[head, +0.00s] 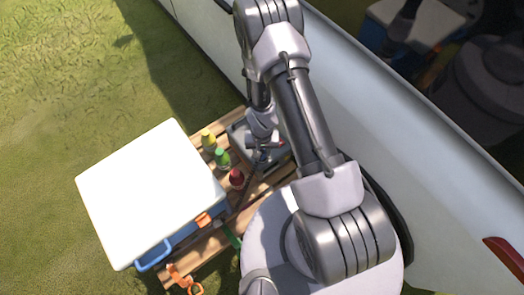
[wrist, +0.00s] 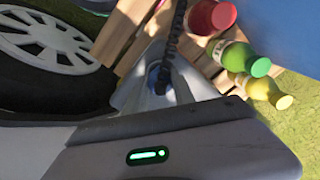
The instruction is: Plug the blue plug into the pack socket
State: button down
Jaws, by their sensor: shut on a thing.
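The plug is close to the pack. The socket is hidden, and I cannot tell whether the plug touches it or is in it.
The white vehicle (head: 350,90) borders the right side. Open grass lies at the upper left.

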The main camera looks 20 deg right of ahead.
aim_at(262, 151)
jog(key=shift+f+b, duration=0.65)
dwell(0.3)
jog(key=c, duration=1)
grip_release()
jog(key=shift+o, duration=0.2)
jog(key=shift+r, duration=0.15)
notch_tip(262, 151, up, 17)
jog(key=p, duration=0.7)
jog(key=shift+r, duration=0.1)
